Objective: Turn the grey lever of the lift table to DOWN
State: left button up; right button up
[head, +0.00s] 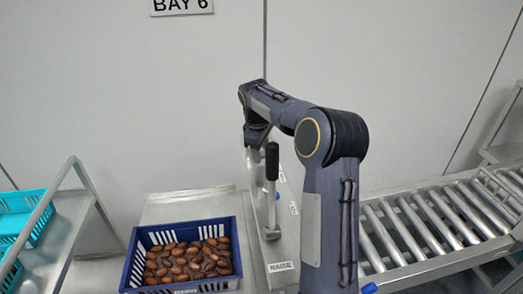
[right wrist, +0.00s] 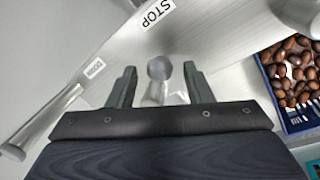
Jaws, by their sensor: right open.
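My right gripper (head: 256,140) reaches over the metal panel (head: 262,262) beside the lift table. In the right wrist view its two fingers (right wrist: 158,82) are open. A round grey knob on a short grey stem (right wrist: 158,68), which looks like the grey lever, shows between the fingertips. I cannot tell whether they touch it. In the head view a pale grey upright piece (head: 250,170) shows below the gripper. A different lever with a black grip (head: 272,160) stands upright just right of it. My left gripper is not in view.
A blue crate of dates (head: 128,272) stands left of the panel. The panel bears a RAISE label (head: 281,266); a STOP label (right wrist: 158,12) and a smaller blurred label (right wrist: 94,68) show from the wrist. A roller conveyor (head: 440,225) lies right, teal crates (head: 38,200) left.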

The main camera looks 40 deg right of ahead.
jog(key=shift+f, duration=0.2)
jog(key=shift+c, duration=0.5)
jog(key=c, duration=0.9)
